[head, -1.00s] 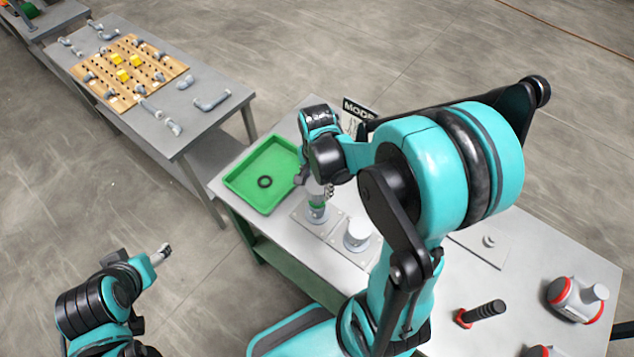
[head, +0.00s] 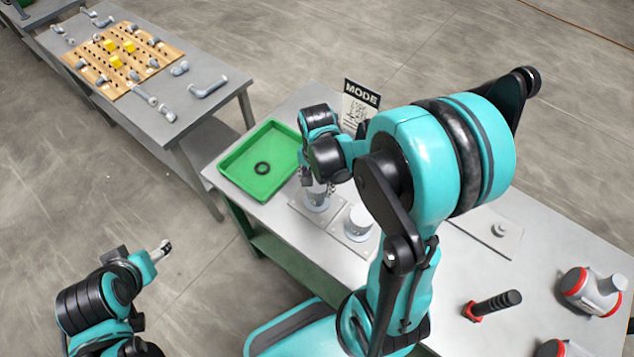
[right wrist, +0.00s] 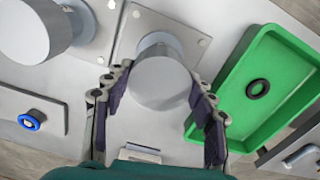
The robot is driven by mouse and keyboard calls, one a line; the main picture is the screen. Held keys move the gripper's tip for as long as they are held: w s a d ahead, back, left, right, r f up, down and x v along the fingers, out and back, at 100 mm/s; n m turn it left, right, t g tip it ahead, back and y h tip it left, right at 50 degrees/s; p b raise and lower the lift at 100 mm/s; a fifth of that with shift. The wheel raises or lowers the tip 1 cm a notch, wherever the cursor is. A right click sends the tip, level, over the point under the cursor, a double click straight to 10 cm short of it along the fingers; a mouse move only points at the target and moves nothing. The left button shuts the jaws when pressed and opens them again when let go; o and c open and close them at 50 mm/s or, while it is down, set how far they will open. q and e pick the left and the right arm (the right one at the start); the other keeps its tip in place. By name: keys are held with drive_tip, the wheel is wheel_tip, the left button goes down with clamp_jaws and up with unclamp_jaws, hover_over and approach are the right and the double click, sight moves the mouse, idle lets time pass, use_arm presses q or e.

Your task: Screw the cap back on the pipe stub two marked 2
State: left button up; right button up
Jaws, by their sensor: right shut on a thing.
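A grey cylindrical cap (right wrist: 160,82) is between the fingers of my right gripper (right wrist: 158,100) in the right wrist view, over a pipe stub with a flanged base (right wrist: 165,40). In the head view my right gripper (head: 316,182) is shut around it, and the stub base (head: 316,204) shows below. The stub's upper part is hidden, and so is whether the cap is fully seated. No number 2 marking is legible. My left gripper (head: 163,248) hangs over the floor, away from the table; its jaws are too small to judge.
A second grey capped stub (head: 360,222) stands close by. A green tray (head: 232,177) holding a black ring (head: 262,168) lies left of the stubs. A "MODE" sign (head: 360,103) stands behind. A red-and-black tool (head: 492,305) lies on the right.

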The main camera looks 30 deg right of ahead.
drive_tip(key=shift+f, duration=0.2)
idle(0.6)
drive_tip(key=m+b, duration=0.1)
drive_tip(key=m, duration=0.2)
drive_tip(key=shift+m, duration=0.9)
drive_tip(key=m, duration=0.3)
drive_tip(key=shift+w, duration=0.1)
drive_tip(key=shift+m, duration=0.9)
